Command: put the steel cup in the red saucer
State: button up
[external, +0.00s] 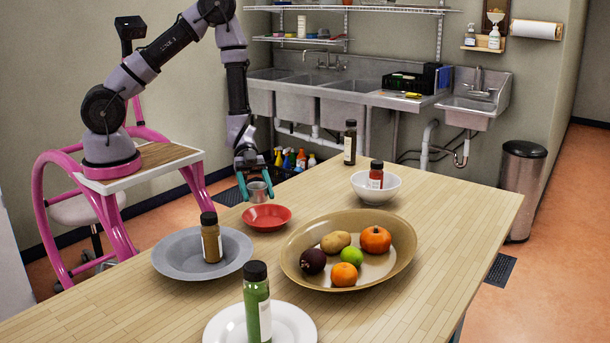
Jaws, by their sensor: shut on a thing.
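The steel cup (259,192) is a small grey metal cup between the teal fingers of my gripper (256,188). My gripper points down and is shut on the cup. The red saucer (267,217) lies on the wooden table near its far left edge. In the picture the cup is just above the saucer's back rim, slightly left of its middle. I cannot tell whether the cup's base touches the saucer, as the depth between them is unclear.
On the table (440,240) are a grey plate (172,262) with a brown bottle (211,238), a tan bowl (400,255) of fruit, a white plate (222,328) with a green bottle (257,305), a white bowl (376,188) with a red bottle, and a dark bottle (350,142). The table's right side is clear.

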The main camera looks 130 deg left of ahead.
jog(key=shift+f, duration=1.75)
jog(key=shift+f, duration=0.1)
jog(key=shift+f, duration=0.4)
jog(key=o, duration=1.5)
jog(key=shift+c, duration=0.2)
jog(key=shift+r, duration=0.15)
